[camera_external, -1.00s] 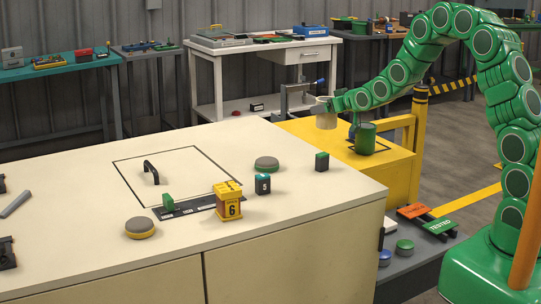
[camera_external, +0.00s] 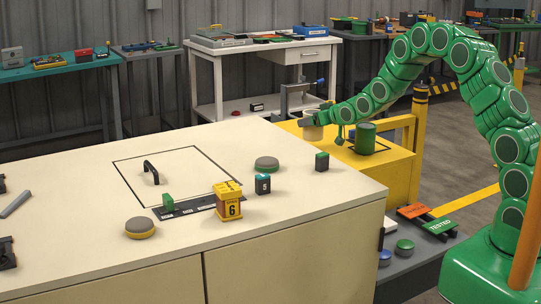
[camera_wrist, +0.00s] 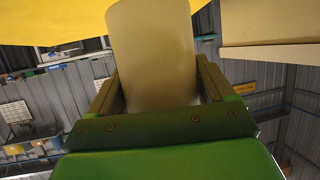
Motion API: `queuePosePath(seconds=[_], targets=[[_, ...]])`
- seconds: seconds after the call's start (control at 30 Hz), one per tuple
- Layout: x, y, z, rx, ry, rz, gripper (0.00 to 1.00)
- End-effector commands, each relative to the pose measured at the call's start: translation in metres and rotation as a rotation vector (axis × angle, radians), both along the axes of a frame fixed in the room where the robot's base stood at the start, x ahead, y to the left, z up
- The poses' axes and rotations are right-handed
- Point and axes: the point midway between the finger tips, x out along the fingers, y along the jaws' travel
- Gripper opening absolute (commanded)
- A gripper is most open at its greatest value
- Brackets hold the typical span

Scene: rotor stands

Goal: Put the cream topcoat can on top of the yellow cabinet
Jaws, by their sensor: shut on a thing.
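The cream topcoat can (camera_external: 312,132) is in my gripper (camera_external: 313,122), at the left part of the yellow cabinet (camera_external: 398,172). In the wrist view the can (camera_wrist: 152,45) stands between both fingers of my gripper (camera_wrist: 155,85), which are shut on its sides. The can looks about upright, low at the cabinet top. I cannot tell whether its base touches the top. The cabinet's yellow surface (camera_wrist: 60,20) fills the upper left of the wrist view.
A green can (camera_external: 365,138) stands on a dark-outlined square on the cabinet, right of the held can. A yellow post (camera_external: 419,115) rises behind it. The large cream bench (camera_external: 300,215) lies in front, with a small green-topped block (camera_external: 322,162) near its far edge.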

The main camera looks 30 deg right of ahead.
Motion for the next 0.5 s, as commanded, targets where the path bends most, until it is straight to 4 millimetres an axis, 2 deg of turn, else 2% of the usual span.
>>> queuePosePath(seconds=[0.13, 0.33, 0.5], targets=[[0.005, 0.000, -0.007, 0.000, 0.001, 0.000, 0.35], [0.004, 0.000, -0.033, -0.001, 0.003, 0.000, 0.35], [0.005, 0.000, -0.036, -0.001, -0.001, 0.000, 0.35]])
